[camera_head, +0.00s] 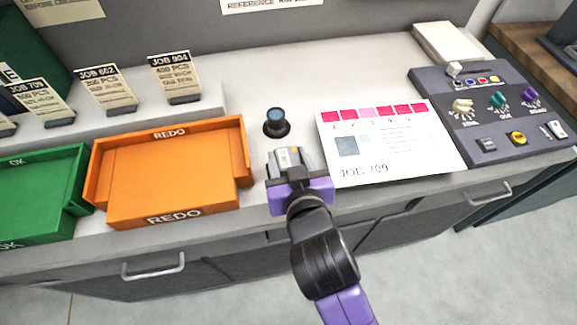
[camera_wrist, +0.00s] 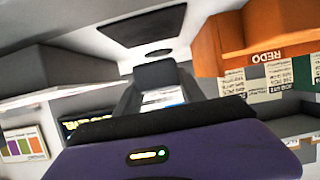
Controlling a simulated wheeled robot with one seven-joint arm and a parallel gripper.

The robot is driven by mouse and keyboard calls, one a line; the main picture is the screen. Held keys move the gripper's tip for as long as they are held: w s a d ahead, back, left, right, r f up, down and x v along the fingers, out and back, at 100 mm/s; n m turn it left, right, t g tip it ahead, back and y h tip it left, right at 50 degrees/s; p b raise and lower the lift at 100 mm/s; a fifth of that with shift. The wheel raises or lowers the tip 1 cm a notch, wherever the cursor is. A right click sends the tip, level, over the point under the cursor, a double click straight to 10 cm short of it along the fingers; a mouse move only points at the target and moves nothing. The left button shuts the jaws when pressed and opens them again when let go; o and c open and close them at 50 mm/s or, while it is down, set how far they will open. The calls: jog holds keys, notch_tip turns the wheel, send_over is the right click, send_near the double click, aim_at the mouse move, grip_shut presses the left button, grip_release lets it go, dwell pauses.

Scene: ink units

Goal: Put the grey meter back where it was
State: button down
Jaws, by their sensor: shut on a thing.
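The grey meter (camera_head: 284,160) is between the fingers of my gripper (camera_head: 300,186), near the front edge of the counter. It is a small grey block with a light display and a bit of orange on top. My purple gripper is shut on it and hides its near end. I cannot tell whether it touches the counter. In the wrist view a grey body, likely the meter (camera_wrist: 158,76), stands beyond the purple gripper part. A short dark cylinder with a bluish top (camera_head: 276,122) stands just behind the meter.
An orange REDO tray (camera_head: 165,213) lies left of the meter, with a green OK tray (camera_head: 40,225) beyond it. A printed JOB 709 sheet (camera_head: 400,165) lies close on the right. A dark control console (camera_head: 475,135) with knobs is farther right. Job cards (camera_head: 175,78) stand behind.

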jog(key=shift+f, duration=1.8)
jog(key=shift+f, duration=0.2)
jog(key=c, duration=0.7)
grip_release()
jog(key=shift+r, duration=0.1)
jog(key=shift+r, duration=0.15)
jog(key=b+v, duration=0.1)
jog(key=v, duration=1.1)
jog(key=shift+d, duration=0.1)
